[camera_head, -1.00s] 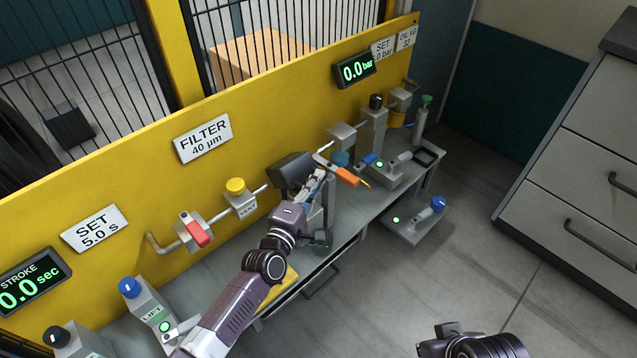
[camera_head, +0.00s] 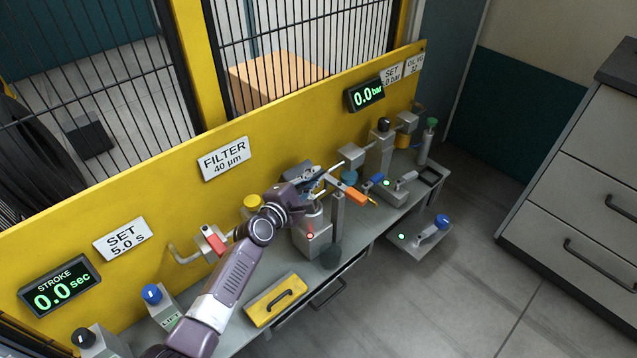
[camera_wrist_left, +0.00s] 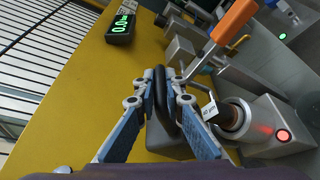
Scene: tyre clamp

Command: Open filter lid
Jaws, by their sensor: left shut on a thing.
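My left gripper (camera_head: 312,178) is at the filter station below the FILTER 40 µm sign (camera_head: 223,158). In the left wrist view, its blue-padded fingers (camera_wrist_left: 160,106) are shut on a black loop handle (camera_wrist_left: 163,92). The handle sits on the dark grey filter lid (camera_wrist_left: 168,142), which stands tilted up beside the filter housing (camera_wrist_left: 262,115). A brown filter element with a small 40 µm tag shows at the housing's uncovered end. The housing's red light is lit; it also shows in the head view (camera_head: 310,236). In the head view the gripper largely hides the lid.
An orange-handled lever (camera_head: 355,195) is close right of the gripper. A red-handled valve (camera_head: 214,240) and yellow vent knob (camera_head: 254,202) are left along the yellow panel. A yellow drawer-like plate with a black handle (camera_head: 280,299) lies on the bench in front.

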